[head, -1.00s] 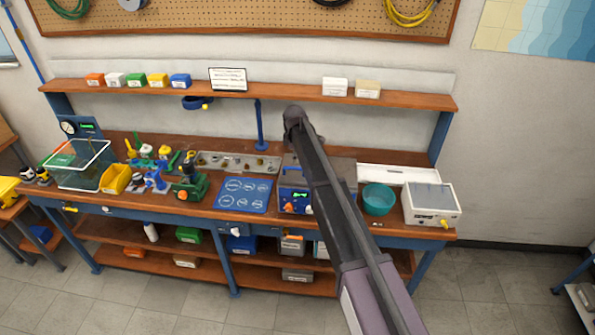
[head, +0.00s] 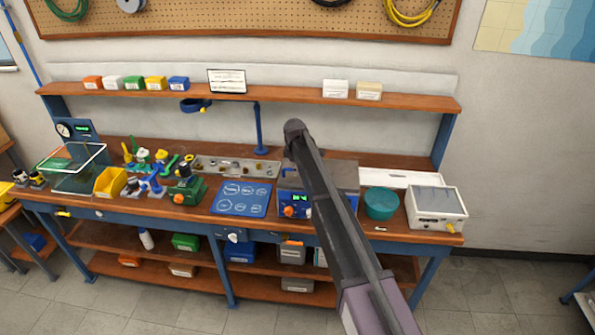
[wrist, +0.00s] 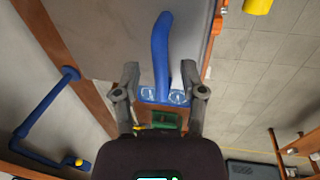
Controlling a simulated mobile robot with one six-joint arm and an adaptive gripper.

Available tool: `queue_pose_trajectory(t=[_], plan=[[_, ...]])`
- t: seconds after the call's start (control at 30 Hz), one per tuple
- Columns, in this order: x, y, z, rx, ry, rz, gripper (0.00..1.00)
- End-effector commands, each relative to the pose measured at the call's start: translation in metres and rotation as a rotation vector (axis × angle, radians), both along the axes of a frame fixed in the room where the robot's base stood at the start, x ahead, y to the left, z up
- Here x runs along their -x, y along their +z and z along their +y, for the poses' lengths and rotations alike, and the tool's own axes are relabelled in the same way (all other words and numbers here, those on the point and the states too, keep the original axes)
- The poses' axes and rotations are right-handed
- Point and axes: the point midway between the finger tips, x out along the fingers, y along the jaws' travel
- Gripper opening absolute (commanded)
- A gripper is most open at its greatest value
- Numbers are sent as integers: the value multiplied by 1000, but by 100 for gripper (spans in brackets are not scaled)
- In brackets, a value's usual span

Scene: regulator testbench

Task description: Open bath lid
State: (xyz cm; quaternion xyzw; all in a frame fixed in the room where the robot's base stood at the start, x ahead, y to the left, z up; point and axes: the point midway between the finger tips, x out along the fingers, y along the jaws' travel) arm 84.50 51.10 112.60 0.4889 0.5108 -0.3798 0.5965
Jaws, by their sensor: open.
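The bath (head: 292,205) is a blue-fronted box with a green display and an orange knob, on the workbench right of centre in the head view. Its flat grey lid (head: 346,172) looks shut, partly hidden behind my arm. In the wrist view the grey lid (wrist: 115,35) fills the upper middle, with a curved blue handle (wrist: 161,50) on it. My gripper (wrist: 160,78) is open, one finger on each side of the handle, which shows between them. I cannot tell whether either finger touches it. In the head view my arm hides the gripper.
A teal bowl (head: 381,203) and a white box (head: 435,207) stand right of the bath. A blue mat (head: 241,197) lies to its left. A blue post (head: 260,130) rises behind, under the wooden shelf (head: 290,94). Tools and bins crowd the bench's left.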

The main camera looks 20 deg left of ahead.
Motion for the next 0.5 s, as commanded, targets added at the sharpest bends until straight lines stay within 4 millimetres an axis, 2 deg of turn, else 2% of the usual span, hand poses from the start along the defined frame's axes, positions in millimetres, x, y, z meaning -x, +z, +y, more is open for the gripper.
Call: queue_pose_trajectory(t=[0.33,0.37,0.5], plan=[[0,-1,0,0,0,0,53],[0,-1,0,0,0,0,50],[0,-1,0,0,0,0,9]])
